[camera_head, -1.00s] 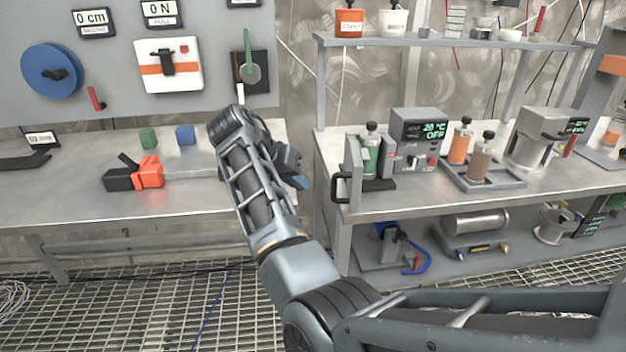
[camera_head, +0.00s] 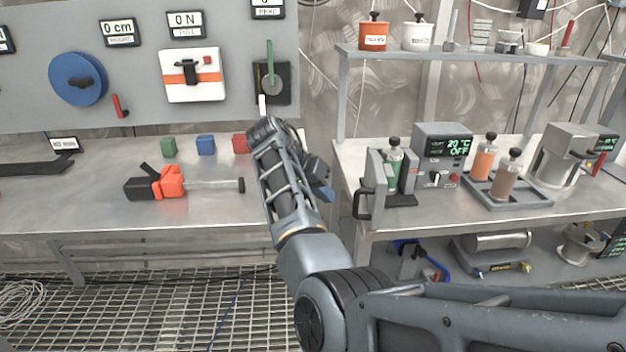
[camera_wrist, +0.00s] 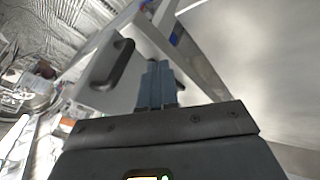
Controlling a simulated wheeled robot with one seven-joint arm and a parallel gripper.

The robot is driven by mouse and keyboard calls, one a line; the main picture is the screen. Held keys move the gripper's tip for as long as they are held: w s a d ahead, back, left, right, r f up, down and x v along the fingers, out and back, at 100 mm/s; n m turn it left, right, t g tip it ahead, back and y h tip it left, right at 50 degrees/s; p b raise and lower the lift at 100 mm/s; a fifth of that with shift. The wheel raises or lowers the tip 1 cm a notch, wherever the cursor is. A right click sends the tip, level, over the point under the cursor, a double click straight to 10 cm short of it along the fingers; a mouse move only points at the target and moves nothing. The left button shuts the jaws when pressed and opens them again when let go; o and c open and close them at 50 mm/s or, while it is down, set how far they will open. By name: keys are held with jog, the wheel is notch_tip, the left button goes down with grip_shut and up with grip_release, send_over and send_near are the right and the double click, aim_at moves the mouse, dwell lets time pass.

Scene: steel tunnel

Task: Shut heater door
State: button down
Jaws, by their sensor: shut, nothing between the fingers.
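The heater (camera_head: 441,143) is a grey box with a display reading 20 °C and OFF, on the right bench. Its grey door (camera_head: 375,172) stands open at the left, swung out towards the bench's front edge, with a black handle (camera_head: 361,204). A green bottle (camera_head: 394,165) with a black cap stands beside the door, partly hidden by it. My gripper (camera_head: 326,192) is left of the door, apart from it, over the gap between the benches. In the wrist view my shut, empty fingers (camera_wrist: 158,78) show, with the door handle (camera_wrist: 112,66) to their left.
A tray (camera_head: 525,200) with orange and brown bottles stands right of the heater. A shelf (camera_head: 470,55) is above it. The left bench (camera_head: 90,210) holds an orange-black tool (camera_head: 160,184) and small cubes. A wall panel (camera_head: 215,25) is behind.

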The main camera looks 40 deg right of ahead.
aim_at(371, 192)
jog(key=shift+s+d+f+p, duration=0.1)
jog(key=shift+s+d+p, duration=0.25)
jog(key=shift+s+d, duration=0.4)
jog(key=shift+s+d+p, duration=0.3)
jog(key=shift+s+d, duration=0.15)
jog(key=shift+s, duration=0.45)
